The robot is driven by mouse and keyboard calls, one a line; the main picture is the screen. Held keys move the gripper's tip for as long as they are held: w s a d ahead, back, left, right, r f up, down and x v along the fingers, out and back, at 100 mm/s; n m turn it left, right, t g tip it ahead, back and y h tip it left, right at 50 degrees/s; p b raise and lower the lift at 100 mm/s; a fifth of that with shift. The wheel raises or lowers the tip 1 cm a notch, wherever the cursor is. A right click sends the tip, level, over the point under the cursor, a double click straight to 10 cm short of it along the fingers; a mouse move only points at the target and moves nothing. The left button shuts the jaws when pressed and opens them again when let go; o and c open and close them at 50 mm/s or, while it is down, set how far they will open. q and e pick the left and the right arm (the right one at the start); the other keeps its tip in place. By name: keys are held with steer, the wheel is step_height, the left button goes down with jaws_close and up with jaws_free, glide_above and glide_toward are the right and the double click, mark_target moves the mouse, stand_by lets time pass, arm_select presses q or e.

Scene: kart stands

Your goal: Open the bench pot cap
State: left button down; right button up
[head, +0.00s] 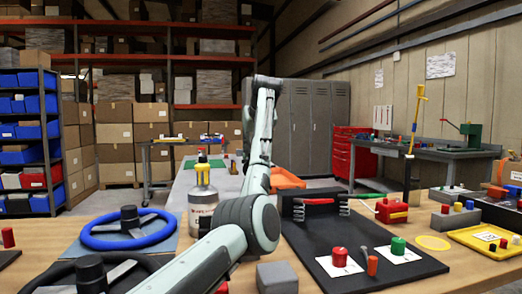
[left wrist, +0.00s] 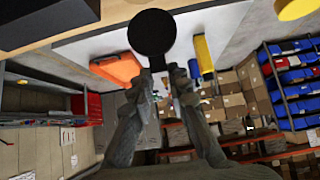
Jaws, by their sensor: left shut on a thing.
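In the left wrist view my left gripper (left wrist: 163,73) has its two fingers closed on the narrow stem of a dark round piece (left wrist: 152,32). I cannot tell whether this piece is the pot cap, and no pot is visible under it. In the head view my left arm reaches up and away over the bench, and its gripper is too small and hidden to make out. A pale labelled bottle (head: 203,205) with a yellow and black top stands upright left of the arm. My right gripper is not in view.
A blue steering wheel (head: 128,227) lies on the left of the near bench. A black board (head: 410,262) with red and green pieces lies right of the arm. Lockers (head: 310,120) stand at the back.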

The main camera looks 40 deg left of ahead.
arm_select(q)
steer(key=shift+a+r, duration=0.1)
steer(key=shift+r, duration=0.4)
steer(key=c, duration=1.4)
jaws_free()
steer(key=shift+s+r, duration=0.1)
steer(key=shift+c, duration=0.2)
steer(key=shift+f, duration=0.3)
steer(key=shift+d+r, duration=0.1)
steer(key=shift+d, duration=0.1)
steer(key=v, duration=1.1)
steer(key=shift+d+r, duration=0.2)
steer(key=shift+r, duration=0.1)
